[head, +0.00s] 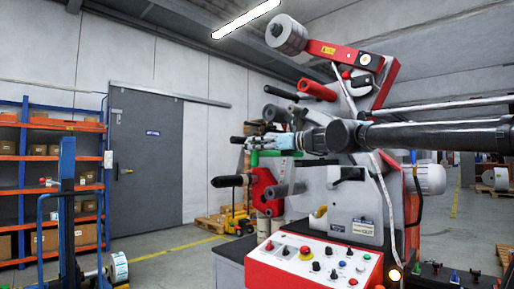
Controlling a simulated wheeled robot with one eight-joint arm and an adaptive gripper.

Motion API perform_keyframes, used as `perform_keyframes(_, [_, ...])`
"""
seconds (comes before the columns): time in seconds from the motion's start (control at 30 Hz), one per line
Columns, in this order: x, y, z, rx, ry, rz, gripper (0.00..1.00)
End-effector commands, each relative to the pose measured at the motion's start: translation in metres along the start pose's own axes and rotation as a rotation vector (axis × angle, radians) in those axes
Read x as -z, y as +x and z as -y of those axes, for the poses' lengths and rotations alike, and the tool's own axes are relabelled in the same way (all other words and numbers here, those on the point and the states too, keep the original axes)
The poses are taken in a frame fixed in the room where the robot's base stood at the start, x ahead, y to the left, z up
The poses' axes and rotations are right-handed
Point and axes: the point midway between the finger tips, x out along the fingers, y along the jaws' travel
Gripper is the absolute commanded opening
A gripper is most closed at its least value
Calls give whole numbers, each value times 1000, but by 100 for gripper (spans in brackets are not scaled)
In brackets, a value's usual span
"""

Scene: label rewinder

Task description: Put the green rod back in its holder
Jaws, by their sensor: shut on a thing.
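The green rod (268,153) shows in the head view just below my gripper, left of the machine's middle. Its visible part is short, with a green piece pointing down at its left end; part of it is hidden. My gripper (256,142) reaches in from the right on my dark arm, with its fingers pointing left. It is shut on the green rod, though the contact is small in the picture. I cannot make out the rod's holder with certainty. The label rewinder (355,205) stands behind and below my gripper, with several rollers sticking out to the left.
A red and white control panel (312,262) with knobs and buttons sits in front, below the rewinder. Dark rollers (232,181) stick out close below my gripper. A red roller (317,90) is above. A blue lifter (67,210) and shelves (50,150) stand at left.

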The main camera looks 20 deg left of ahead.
Motion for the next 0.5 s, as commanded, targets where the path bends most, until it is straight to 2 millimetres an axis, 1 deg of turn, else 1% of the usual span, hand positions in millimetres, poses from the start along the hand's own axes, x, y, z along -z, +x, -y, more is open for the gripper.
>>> perform_keyframes(0.5, [1,-8,34,3,0,0,0])
